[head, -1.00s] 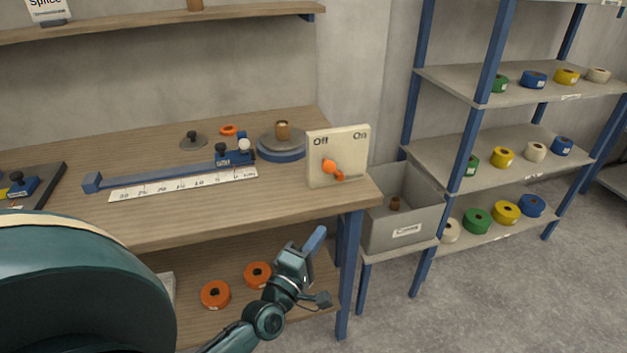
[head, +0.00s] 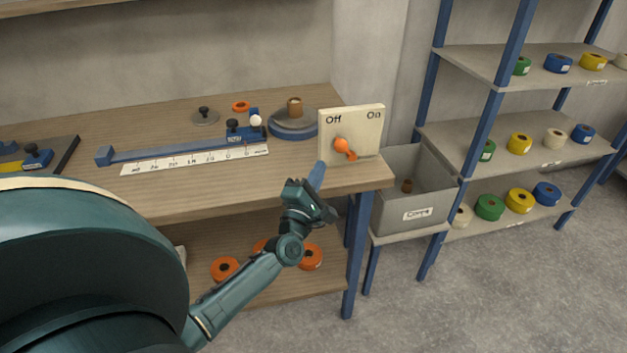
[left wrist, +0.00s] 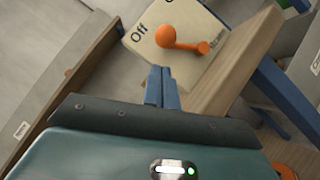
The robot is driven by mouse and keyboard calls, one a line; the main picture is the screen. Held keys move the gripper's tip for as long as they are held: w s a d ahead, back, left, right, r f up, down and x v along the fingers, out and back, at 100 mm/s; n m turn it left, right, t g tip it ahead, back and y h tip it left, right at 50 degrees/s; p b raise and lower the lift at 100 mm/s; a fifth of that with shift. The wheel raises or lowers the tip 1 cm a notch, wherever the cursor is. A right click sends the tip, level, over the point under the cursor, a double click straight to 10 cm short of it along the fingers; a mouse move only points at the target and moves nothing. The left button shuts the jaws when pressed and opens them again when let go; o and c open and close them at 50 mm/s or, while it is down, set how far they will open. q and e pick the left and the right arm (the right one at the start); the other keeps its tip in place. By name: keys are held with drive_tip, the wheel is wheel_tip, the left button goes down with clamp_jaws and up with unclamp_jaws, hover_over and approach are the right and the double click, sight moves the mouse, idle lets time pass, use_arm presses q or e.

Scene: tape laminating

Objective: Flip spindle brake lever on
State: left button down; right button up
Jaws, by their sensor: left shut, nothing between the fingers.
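The spindle brake lever (head: 342,145) is orange with a round knob and is mounted on an upright cream panel (head: 370,122) marked Off at left and On at right. Its knob leans to the left, toward the Off side. In the left wrist view, the lever (left wrist: 180,40) shows just beyond the fingertips. My left gripper (head: 319,168) is shut and empty, with its blue fingers pointing up at the panel's lower left edge, below and left of the knob. The fingertips (left wrist: 160,70) look apart from the lever. My right gripper is not in view.
The wooden bench (head: 240,195) carries a ruler strip (head: 195,160), a blue rail (head: 170,150) and a round spindle base (head: 293,124) behind the panel. A grey bin (head: 412,190) stands right of the bench. Shelves with tape rolls (head: 519,143) stand farther right.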

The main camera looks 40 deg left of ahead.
sight(345, 150)
use_arm(q)
drive_tip(key=x, duration=0.4)
drive_tip(key=shift+w+a+r, duration=0.1)
drive_tip(key=shift+w, duration=0.3)
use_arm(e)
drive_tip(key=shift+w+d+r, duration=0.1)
use_arm(q)
drive_tip(key=shift+w, duration=0.1)
drive_tip(key=shift+w+r+m+p, duration=0.1)
drive_tip(key=shift+r+m+p, duration=0.1)
drive_tip(key=shift+m+p, duration=0.1)
drive_tip(key=shift+r, duration=0.1)
drive_tip(key=shift+m+h, duration=0.3)
drive_tip(key=shift+h, duration=0.1)
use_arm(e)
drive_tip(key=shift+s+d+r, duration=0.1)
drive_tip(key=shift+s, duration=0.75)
